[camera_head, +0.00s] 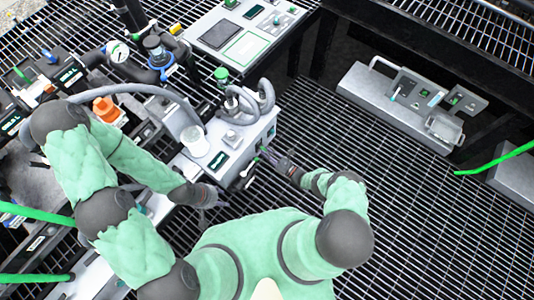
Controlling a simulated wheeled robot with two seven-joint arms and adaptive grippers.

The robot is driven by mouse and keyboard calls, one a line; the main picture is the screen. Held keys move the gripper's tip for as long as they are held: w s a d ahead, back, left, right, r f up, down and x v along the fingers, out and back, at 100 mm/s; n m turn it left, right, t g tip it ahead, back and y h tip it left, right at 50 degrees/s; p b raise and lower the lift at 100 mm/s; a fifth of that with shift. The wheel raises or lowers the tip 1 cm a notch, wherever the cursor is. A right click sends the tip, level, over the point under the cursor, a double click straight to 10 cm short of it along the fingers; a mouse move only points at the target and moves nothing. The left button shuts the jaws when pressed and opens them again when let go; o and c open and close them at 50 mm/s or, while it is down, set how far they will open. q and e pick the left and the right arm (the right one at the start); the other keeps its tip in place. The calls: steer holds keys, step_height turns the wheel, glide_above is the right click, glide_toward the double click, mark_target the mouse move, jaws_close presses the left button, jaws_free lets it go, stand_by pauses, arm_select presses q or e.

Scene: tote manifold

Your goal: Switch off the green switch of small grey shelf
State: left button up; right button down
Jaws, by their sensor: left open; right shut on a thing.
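The small grey shelf (245,130) stands near the middle of the view, a light grey box with hoses and a white cylinder on top. My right gripper (268,157) is at its right-hand front face, shut on the green switch (259,149), of which only a small green bit shows. The fingers and the dark fittings there hide the rest, and the switch's position cannot be told. My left gripper (218,199) is open, below and left of the right one, near the shelf's lower front edge. Nothing is seen in it.
Hoses, a pressure gauge (117,51) and an orange fitting (106,109) crowd the left. A light grey panel unit (222,32) stands at the top. Another grey box (366,88) with switches is on the right. Open grating floor (330,130) lies between.

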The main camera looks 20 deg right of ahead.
steer(key=c, duration=1.2)
jaws_free()
steer(key=shift+w+d+r, duration=0.15)
steer(key=shift+w+d, duration=0.3)
steer(key=shift+d, duration=0.1)
steer(key=shift+o, duration=0.2)
steer(key=v, duration=1.2)
steer(key=shift+s+a, duration=0.2)
steer(key=shift+a, duration=0.05)
steer(key=shift+a, duration=0.1)
